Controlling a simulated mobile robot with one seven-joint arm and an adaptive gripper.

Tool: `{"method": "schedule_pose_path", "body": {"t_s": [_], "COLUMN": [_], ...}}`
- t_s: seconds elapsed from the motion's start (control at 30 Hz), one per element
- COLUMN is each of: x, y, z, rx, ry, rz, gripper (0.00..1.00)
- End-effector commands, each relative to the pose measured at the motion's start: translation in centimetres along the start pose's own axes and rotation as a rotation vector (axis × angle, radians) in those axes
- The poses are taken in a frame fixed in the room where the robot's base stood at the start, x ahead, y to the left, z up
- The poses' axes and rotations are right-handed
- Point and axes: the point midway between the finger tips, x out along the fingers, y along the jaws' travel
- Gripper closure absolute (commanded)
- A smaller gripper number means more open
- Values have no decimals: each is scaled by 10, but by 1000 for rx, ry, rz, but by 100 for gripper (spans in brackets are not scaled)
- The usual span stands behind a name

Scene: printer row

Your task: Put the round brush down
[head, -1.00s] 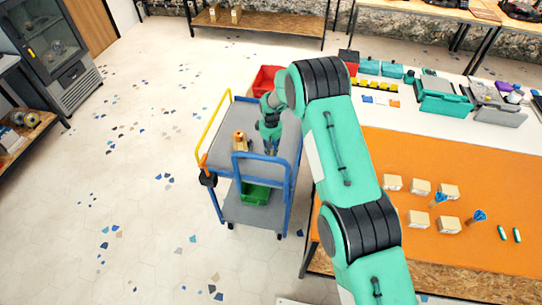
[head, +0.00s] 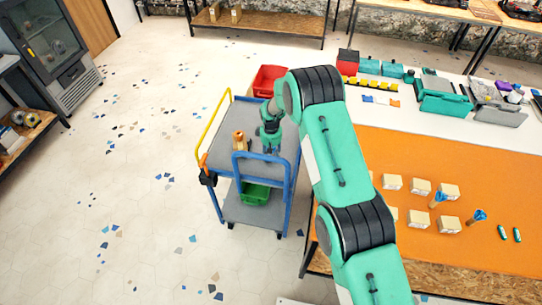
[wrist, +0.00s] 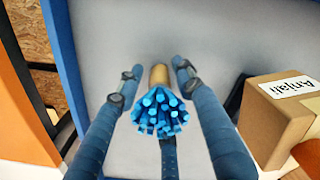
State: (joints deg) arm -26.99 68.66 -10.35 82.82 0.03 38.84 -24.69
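The round brush (wrist: 160,112) shows in the wrist view with its blue bristles toward the camera and its tan handle pointing away toward the grey cart top. My gripper (wrist: 157,70) is open, with one finger on each side of the brush and a visible gap at both sides. Whether the handle's end touches the surface is hard to tell. In the head view my gripper (head: 271,148) is low over the top shelf of the blue cart (head: 222,157); the brush cannot be made out there.
A cardboard box labelled "Anjali" (wrist: 282,115) stands right of the brush, with something orange by it. Blue cart rails are close. A green bin (head: 255,193) is on the lower shelf, a red bin (head: 268,80) at the far end. The orange table (head: 430,170) is to the right.

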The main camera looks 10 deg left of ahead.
Motion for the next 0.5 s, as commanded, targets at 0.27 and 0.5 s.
{"method": "schedule_pose_path", "body": {"t_s": [0.27, 0.5], "x": [-1, -7], "y": [0, 0], "z": [0, -1], "rx": [0, 0], "ry": [0, 1], "rz": [0, 1], "gripper": [60, 60]}}
